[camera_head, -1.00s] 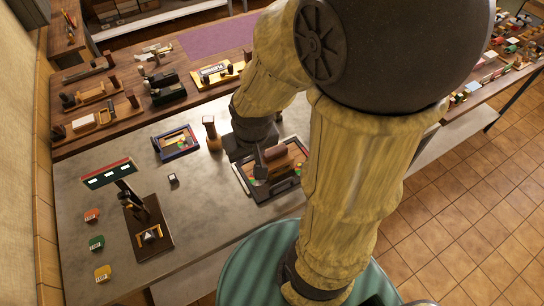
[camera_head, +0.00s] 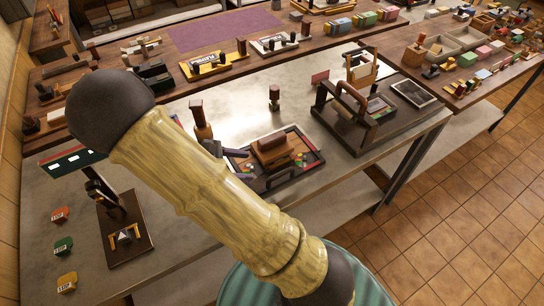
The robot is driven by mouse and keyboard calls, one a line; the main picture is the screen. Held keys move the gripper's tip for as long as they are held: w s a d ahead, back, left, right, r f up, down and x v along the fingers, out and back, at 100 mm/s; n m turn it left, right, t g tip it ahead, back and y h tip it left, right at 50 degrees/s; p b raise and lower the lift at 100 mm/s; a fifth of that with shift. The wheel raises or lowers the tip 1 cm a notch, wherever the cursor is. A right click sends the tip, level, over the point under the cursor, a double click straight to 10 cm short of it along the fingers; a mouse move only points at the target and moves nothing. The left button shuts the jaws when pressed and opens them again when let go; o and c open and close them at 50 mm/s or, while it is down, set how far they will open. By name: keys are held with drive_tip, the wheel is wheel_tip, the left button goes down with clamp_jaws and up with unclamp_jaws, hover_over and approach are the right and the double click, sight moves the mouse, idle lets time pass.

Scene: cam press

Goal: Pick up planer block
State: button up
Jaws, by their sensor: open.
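The brown wooden block (camera_head: 273,150), which I take to be the planer block, has a rounded top. It sits in a dark-framed tray (camera_head: 283,181) on the grey table, with small coloured pieces beside it. My gripper (camera_head: 226,152) is just left of the block, partly hidden behind my pale yellow arm. Its dark grey fingers show apart, with nothing seen between them. The block looks clear of the fingers, but the exact gap cannot be told.
A wooden-handled tool (camera_head: 202,120) stands close behind my gripper. A small stamp (camera_head: 274,97) stands further back. A dark press with a wooden handle (camera_head: 350,105) is to the right. A dark stand (camera_head: 122,228) and coloured tags (camera_head: 64,245) are at left. Bare table lies between tray and press.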

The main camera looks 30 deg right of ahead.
drive_tip(key=w+a+n+t+h+b, duration=0.1)
drive_tip(key=w+a+f+n+t+h+b, duration=0.1)
drive_tip(key=w+h, duration=0.1)
drive_tip(key=w+a+f+n+t+h+b, duration=0.1)
drive_tip(key=a+n+h, duration=0.1)
drive_tip(key=shift+w+f, duration=0.2)
drive_tip(key=shift+w, duration=0.1)
drive_tip(key=shift+w+a+r+h, duration=0.25)
drive_tip(key=shift+a+h, duration=0.1)
drive_tip(key=shift+h, duration=0.05)
drive_tip(key=shift+d, duration=0.1)
drive_tip(key=p, duration=0.2)
approach(272, 137)
drive_tip(key=d, duration=0.2)
drive_tip(key=s+d, duration=0.1)
drive_tip(key=d, duration=0.1)
drive_tip(key=shift+r, duration=0.1)
drive_tip(key=shift+d, duration=0.45)
drive_tip(key=shift+w, duration=0.1)
drive_tip(key=shift+w+d+f, duration=0.1)
drive_tip(key=shift+w+d, duration=0.05)
drive_tip(key=shift+d, duration=0.7)
drive_tip(key=shift+w+d+f, duration=0.1)
drive_tip(key=shift+d, duration=0.8)
drive_tip(key=shift+w+d+f, duration=0.1)
drive_tip(key=shift+w+d, duration=0.05)
drive_tip(key=shift+d, duration=0.7)
